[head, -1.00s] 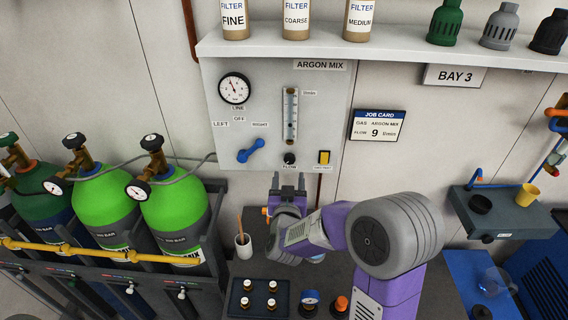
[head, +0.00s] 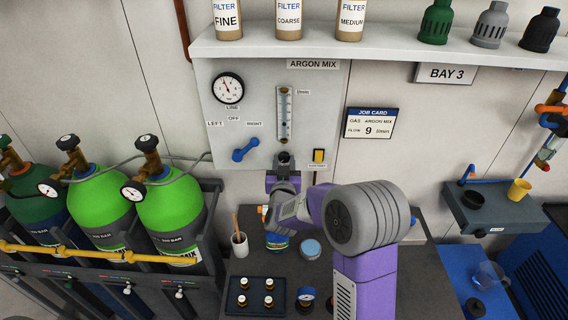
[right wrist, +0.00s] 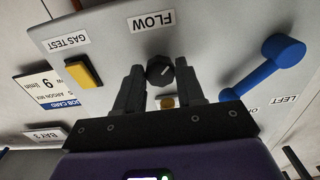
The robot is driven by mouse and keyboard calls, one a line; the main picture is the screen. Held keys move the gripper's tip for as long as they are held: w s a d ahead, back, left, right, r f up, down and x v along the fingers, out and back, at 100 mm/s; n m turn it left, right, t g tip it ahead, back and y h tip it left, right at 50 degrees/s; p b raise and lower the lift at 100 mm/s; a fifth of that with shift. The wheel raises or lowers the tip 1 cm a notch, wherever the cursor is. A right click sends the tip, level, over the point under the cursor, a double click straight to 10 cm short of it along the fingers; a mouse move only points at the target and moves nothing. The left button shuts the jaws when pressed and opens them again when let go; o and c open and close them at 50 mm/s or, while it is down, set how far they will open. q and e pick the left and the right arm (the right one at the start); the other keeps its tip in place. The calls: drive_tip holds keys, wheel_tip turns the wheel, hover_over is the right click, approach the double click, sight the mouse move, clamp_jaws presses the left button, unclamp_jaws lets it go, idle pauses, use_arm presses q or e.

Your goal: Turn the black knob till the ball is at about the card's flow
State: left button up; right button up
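The black knob (right wrist: 160,71) under the upside-down FLOW label shows in the right wrist view, on the grey ARGON MIX panel (head: 225,125). My right gripper (head: 284,158) hides it in the head view. In the right wrist view my right gripper (right wrist: 158,76) is open, one finger on each side of the knob, with gaps visible between. The flow tube (head: 284,114) stands upright above; its ball is too small to make out. My left gripper is out of view.
A blue lever (head: 245,149) is left of the knob, and a yellow gas test button (head: 318,156) is close on its right. A brass fitting (right wrist: 167,102) shows between my fingers. A cup (head: 239,245) and a tray of small bottles (head: 241,300) stand below.

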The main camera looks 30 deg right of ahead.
drive_tip(key=c, duration=0.6)
drive_tip(key=shift+o, duration=0.2)
drive_tip(key=shift+n, duration=1.7)
drive_tip(key=o, duration=1)
drive_tip(key=shift+o, duration=0.2)
drive_tip(key=v, duration=0.7)
drive_tip(key=shift+s+a, duration=0.15)
drive_tip(key=shift+s, duration=0.15)
drive_tip(key=shift+r, duration=0.1)
